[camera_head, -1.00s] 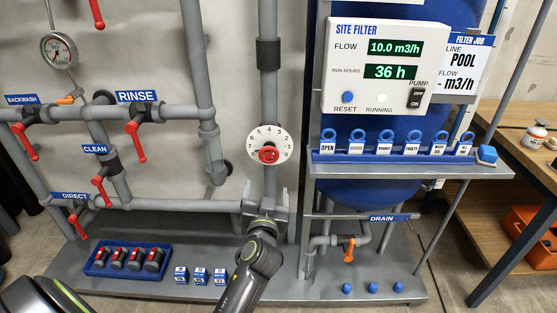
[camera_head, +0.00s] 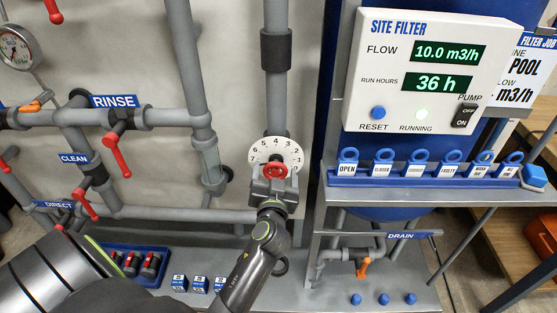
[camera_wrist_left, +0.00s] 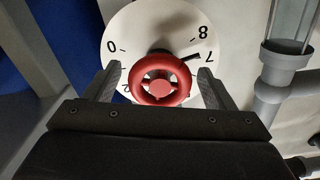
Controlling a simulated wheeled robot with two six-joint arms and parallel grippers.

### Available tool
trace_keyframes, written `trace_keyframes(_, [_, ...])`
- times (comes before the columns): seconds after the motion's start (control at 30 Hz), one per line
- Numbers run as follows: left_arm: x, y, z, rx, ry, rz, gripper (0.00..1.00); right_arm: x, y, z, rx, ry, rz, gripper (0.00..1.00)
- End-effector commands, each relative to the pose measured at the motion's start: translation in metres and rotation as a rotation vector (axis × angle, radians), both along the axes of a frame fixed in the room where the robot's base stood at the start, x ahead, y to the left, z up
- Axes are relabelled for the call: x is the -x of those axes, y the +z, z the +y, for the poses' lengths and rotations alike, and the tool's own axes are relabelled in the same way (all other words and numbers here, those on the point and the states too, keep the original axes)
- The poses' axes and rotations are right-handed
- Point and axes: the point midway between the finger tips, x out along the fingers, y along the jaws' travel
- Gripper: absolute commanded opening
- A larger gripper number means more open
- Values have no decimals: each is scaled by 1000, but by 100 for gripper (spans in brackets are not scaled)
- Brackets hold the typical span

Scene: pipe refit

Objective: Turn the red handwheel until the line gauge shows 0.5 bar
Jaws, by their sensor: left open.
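The red handwheel (camera_head: 275,169) sits in front of a white numbered dial (camera_head: 284,150) on the vertical grey pipe. My left gripper (camera_head: 273,178) is at the handwheel, its fingers pointing at the dial. In the left wrist view, the handwheel (camera_wrist_left: 158,92) lies between the two open fingers of the left gripper (camera_wrist_left: 158,76), with small gaps on both sides. A black pointer mark lies near the 7 on the dial (camera_wrist_left: 140,25). The round gauge (camera_head: 14,48) is cut by the left edge, and its reading is too small to tell. My right gripper is out of view.
Red-handled valves (camera_head: 116,150) stand on the pipes to the left. A white control panel (camera_head: 430,70) and a shelf of blue tags (camera_head: 420,180) are to the right. A blue tray (camera_head: 118,250) and small blue boxes stand below. Orange drain valve (camera_head: 362,267) is low right.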

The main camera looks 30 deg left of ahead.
Motion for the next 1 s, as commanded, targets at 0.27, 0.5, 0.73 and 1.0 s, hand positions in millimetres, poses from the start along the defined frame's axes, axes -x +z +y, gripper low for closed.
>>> trace_keyframes(0.27, [2, 0, 1, 0, 4, 0, 77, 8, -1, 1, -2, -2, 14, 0])
trace_keyframes(0.5, [2, 0, 1, 0, 3, 0, 65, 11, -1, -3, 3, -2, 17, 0])
trace_keyframes(0.73, [1, 0, 1, 0, 3, 0, 35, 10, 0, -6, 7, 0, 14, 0])
trace_keyframes(1.0, [1, 0, 1, -20, 3, 13, 34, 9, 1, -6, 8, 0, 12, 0])
